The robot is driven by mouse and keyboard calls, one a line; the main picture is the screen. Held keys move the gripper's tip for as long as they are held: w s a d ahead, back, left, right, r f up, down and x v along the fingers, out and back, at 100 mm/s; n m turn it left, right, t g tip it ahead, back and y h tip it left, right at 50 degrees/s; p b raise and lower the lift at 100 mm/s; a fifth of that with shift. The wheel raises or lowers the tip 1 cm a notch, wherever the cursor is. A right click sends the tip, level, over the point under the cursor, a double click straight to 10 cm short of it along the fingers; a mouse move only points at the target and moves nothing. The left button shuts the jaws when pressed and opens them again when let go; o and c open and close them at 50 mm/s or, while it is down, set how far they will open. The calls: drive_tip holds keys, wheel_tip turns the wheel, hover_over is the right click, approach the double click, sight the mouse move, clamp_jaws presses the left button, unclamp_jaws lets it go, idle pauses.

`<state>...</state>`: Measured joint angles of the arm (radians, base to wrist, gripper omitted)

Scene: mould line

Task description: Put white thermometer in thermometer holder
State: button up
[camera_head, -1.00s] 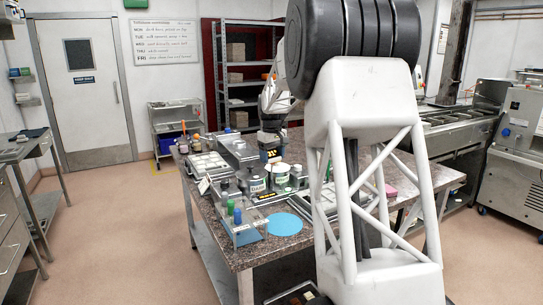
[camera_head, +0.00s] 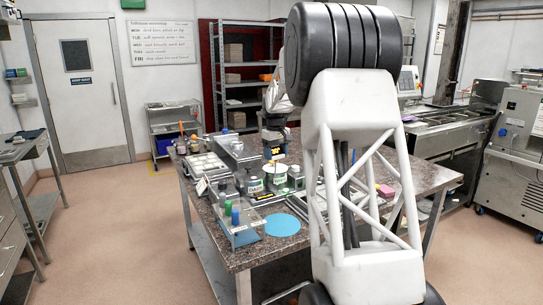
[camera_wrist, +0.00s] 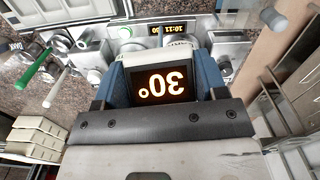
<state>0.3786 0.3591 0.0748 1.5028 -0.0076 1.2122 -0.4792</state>
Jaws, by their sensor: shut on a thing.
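My gripper (camera_wrist: 161,85) is shut on a thermometer with a pale body and a dark display (camera_wrist: 163,82). The display reads an orange 30° and appears upside down in the wrist view. The blue fingers press on its left and right sides. In the head view, my gripper (camera_head: 273,148) is above the far middle of the cluttered stone-topped table, and the thermometer is too small there to make out clearly. I cannot identify the thermometer holder with certainty among the crowded items. Beyond the thermometer in the wrist view, a small clock display (camera_wrist: 168,30) shows orange digits.
A clear stand with green and blue bottles (camera_head: 235,216) stands at the table's near left corner beside a round blue mat (camera_head: 282,225). White tubs (camera_head: 275,173) crowd below my gripper. A green-handled tool (camera_wrist: 33,68) shows left in the wrist view. The table's right part (camera_head: 425,178) looks clearer.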

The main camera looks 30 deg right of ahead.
drive_tip(key=w+d+f, duration=0.2)
drive_tip(key=w+d, duration=0.1)
drive_tip(key=d, duration=0.7)
drive_tip(key=w+d+f+m, duration=0.1)
drive_tip(key=w+d, duration=0.3)
drive_tip(key=d, duration=0.6)
drive_tip(key=shift+w+f, duration=0.2)
drive_tip(key=shift+f, duration=0.4)
drive_tip(key=shift+f, duration=0.2)
drive_tip(key=shift+f, duration=1.45)
drive_tip(key=shift+f, duration=1.1)
idle(0.3)
drive_tip(key=shift+f, duration=0.7)
drive_tip(key=shift+f, duration=0.7)
drive_tip(key=shift+f, duration=0.75)
drive_tip(key=shift+f, duration=0.65)
